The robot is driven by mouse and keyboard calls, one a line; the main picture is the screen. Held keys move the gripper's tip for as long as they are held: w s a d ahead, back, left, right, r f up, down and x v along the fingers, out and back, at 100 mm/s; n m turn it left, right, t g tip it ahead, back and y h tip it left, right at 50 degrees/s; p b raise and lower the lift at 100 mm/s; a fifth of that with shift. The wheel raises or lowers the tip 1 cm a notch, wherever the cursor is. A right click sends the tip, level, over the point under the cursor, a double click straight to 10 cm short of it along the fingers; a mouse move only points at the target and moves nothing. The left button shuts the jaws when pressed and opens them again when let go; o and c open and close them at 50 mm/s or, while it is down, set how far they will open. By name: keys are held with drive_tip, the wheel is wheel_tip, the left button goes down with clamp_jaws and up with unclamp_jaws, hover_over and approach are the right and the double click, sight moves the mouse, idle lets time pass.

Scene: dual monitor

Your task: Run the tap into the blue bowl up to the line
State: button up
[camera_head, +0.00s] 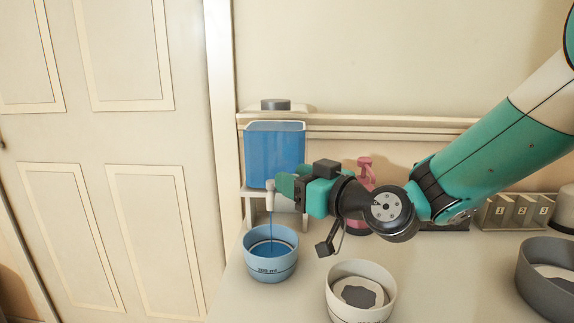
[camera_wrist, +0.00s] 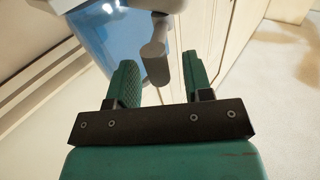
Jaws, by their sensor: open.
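A tank (camera_head: 275,155) of blue liquid stands on a shelf, with a white tap (camera_head: 270,196) at its lower front. A thin blue stream (camera_head: 270,228) runs from the tap into the blue bowl (camera_head: 271,262). Blue liquid lies inside the bowl; a dark line with small lettering marks its outer front. The liquid's height against that line is hard to tell. My gripper (camera_head: 285,187) is open right beside the tap. In the wrist view the tap's grey part (camera_wrist: 155,62) sits between the two open green fingers, with gaps showing.
A white bowl (camera_head: 360,298) with dark contents stands right of the blue bowl. A dark grey bowl (camera_head: 545,280) is at the right edge. A pink bottle (camera_head: 365,170) stands behind my wrist. Numbered boxes (camera_head: 517,211) stand at the back right.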

drive_tip(key=shift+x, duration=1.15)
clamp_jaws()
